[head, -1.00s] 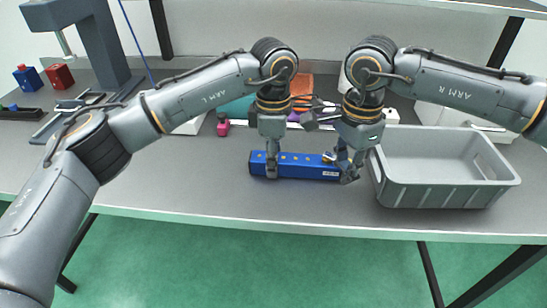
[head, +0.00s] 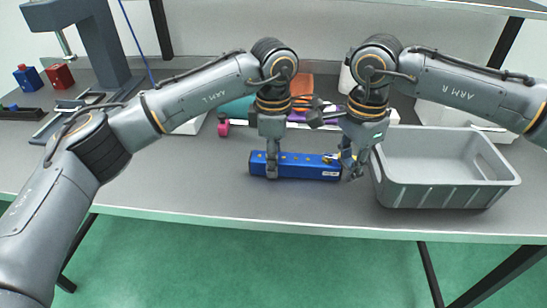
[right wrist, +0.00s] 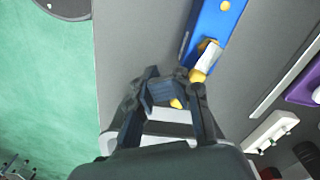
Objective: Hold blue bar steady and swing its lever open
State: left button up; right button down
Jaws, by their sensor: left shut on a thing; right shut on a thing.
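The blue bar (head: 305,168) lies on the grey table near its front edge, with yellow dots along its top and a small pale label near its right end. My left gripper (head: 271,173) is shut across the bar near its left end. My right gripper (head: 350,172) is at the bar's right end, shut on the lever. In the right wrist view the lever (right wrist: 209,56) is silver with yellow parts, close to one fingertip of my right gripper (right wrist: 172,77). Its grip there is partly hidden by the fingers. The bar's end (right wrist: 215,22) also shows there.
A grey open bin (head: 440,199) stands close to the right of my right gripper. Behind the arms are a pink item (head: 224,128), a teal item and an orange item. A red block (head: 60,77) and a blue block (head: 27,79) are far left. The table left of the bar is clear.

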jog(key=shift+w+d, duration=0.15)
notch_tip(320, 180, up, 7)
jog(key=s, duration=0.1)
jog(key=shift+a, duration=0.4)
dwell(0.6)
pick_arm(q)
jog(key=o, duration=1.3)
